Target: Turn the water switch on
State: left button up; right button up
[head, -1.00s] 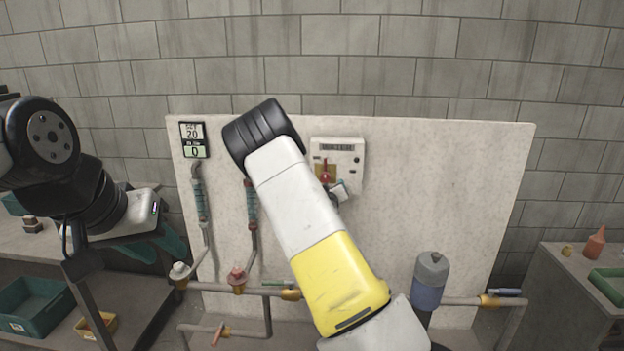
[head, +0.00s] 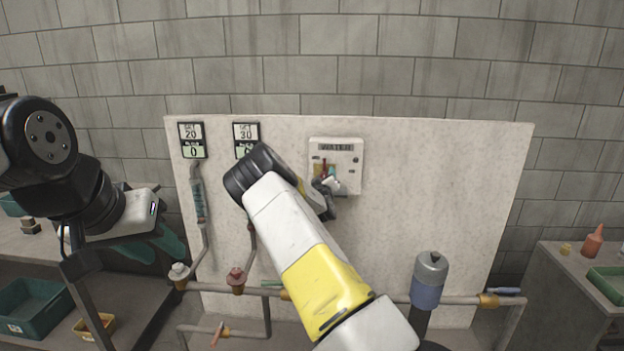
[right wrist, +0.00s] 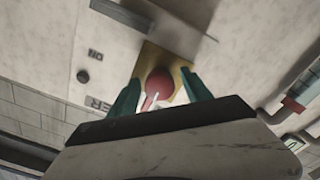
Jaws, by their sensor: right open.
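The water switch box (head: 350,152), pale with a "WATER" label, is mounted on the upright panel. Its red switch handle (head: 324,168) shows on a yellow plate, partly hidden by my right gripper (head: 329,182). In the right wrist view, the round red end of the handle (right wrist: 160,84) lies between the teal fingers of my right gripper (right wrist: 160,80). These fingers are apart, one on each side; contact cannot be told. An "ON" label (right wrist: 95,54) is beside the plate. My left gripper (head: 170,246) hangs far left, away from the panel; its finger gap is unclear.
Two displays, reading 20 (head: 192,140) and 30 (head: 246,136), are on the panel left of the box. Pipes (head: 390,298) with valves run along its lower front. A blue-grey canister (head: 428,280) stands at right. The panel's right side is clear.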

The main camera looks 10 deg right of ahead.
grip_shut()
jog(key=shift+m, duration=0.3)
jog(key=m, duration=0.3)
jog(key=shift+d+m, duration=0.1)
jog(key=shift+m, duration=0.2)
jog(key=m, duration=0.4)
jog(key=shift+m, duration=0.3)
jog(key=m, duration=0.4)
jog(key=shift+f, duration=0.1)
jog(key=shift+m, duration=2.5)
